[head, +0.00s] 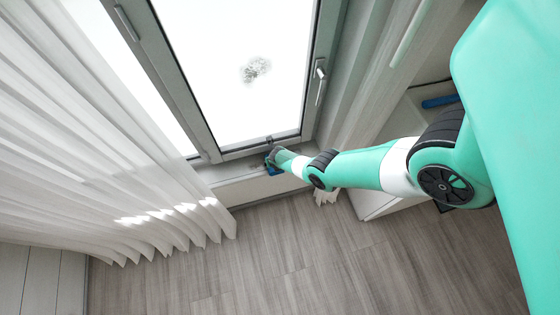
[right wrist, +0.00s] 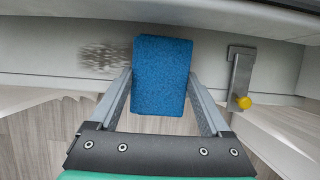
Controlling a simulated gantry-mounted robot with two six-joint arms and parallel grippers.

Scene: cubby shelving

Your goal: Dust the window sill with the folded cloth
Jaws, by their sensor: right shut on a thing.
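The window sill (head: 228,172) is a pale ledge below the grey-framed window in the head view. My right gripper (head: 271,158) is at the sill, below the window's lower frame. In the right wrist view, my right gripper (right wrist: 162,78) is shut on the folded cloth (right wrist: 162,65), a blue textured block between its two fingers. The cloth lies over the pale sill surface (right wrist: 40,62); I cannot tell whether it touches. A grey speckled dust patch (right wrist: 103,57) is on the sill just left of the cloth. My left gripper is not in view.
A metal bracket with a yellow knob (right wrist: 242,80) stands right of the cloth. A white curtain (head: 110,150) hangs at left. The glass has a dark smudge (head: 256,69). A blue object (head: 440,101) lies at right. The wood floor (head: 270,260) is clear.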

